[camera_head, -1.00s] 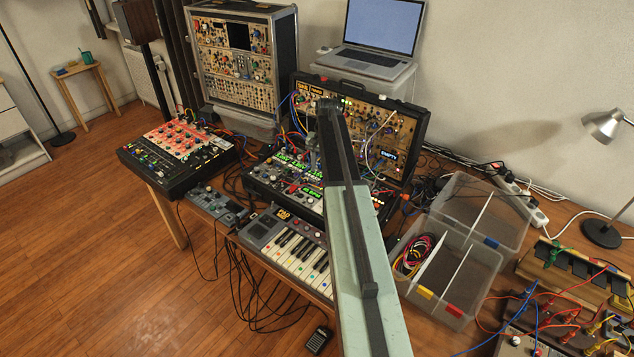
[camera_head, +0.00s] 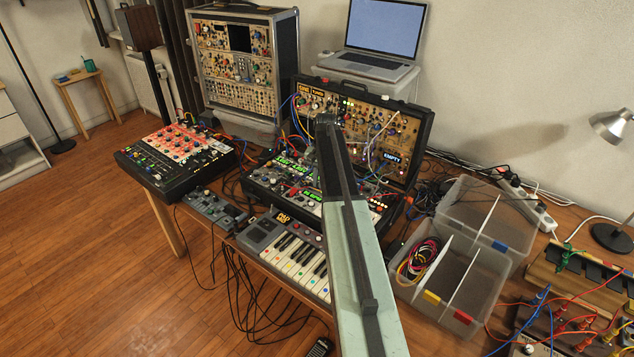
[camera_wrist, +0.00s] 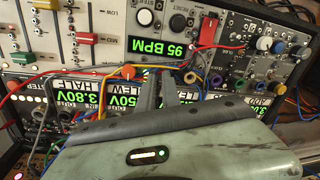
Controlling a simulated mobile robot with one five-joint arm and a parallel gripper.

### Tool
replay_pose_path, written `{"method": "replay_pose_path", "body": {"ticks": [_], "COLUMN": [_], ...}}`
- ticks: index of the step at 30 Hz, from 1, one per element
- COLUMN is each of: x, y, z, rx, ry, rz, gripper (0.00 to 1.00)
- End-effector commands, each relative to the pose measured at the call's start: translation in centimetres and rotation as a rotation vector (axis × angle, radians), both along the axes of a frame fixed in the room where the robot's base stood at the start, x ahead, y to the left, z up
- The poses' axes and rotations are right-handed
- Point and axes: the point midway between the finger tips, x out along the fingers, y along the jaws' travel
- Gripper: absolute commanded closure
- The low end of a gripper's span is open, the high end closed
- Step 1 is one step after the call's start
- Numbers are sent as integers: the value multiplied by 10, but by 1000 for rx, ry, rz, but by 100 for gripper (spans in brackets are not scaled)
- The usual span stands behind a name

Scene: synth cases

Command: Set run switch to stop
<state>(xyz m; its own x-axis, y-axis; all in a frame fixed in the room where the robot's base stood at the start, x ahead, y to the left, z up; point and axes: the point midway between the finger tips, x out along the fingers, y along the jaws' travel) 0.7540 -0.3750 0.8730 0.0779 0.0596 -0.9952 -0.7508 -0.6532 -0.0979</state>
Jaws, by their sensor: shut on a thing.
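My gripper (camera_wrist: 155,80) reaches into the synth case from the bottom of the wrist view. Its two grey fingers are close together just below the green "95 BPM" display (camera_wrist: 156,47). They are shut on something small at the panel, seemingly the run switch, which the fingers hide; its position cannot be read. A white button (camera_wrist: 144,18) and a dark reset button (camera_wrist: 178,22) sit above the display. In the head view my arm covers the fingertips in front of the open lower synth case (camera_head: 262,188).
Patch cables (camera_wrist: 60,75) cross the panel close to the fingers. A red slanted piece (camera_wrist: 209,30) stands right of the display. A keyboard (camera_head: 285,250) lies in front of the case, a mixer (camera_head: 172,160) at left, and clear bins (camera_head: 468,268) at right.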

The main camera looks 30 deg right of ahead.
Motion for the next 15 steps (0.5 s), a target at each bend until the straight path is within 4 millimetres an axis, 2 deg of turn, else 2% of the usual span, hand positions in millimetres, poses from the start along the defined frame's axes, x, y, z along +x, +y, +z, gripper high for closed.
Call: {"method": "replay_pose_path", "body": {"ticks": [7, 15], "x": [-3, -8], "y": [1, 10], "z": [0, -3], "rx": [-80, -281], "ry": [-29, -98], "rz": [-2, 0], "gripper": [100, 100]}}
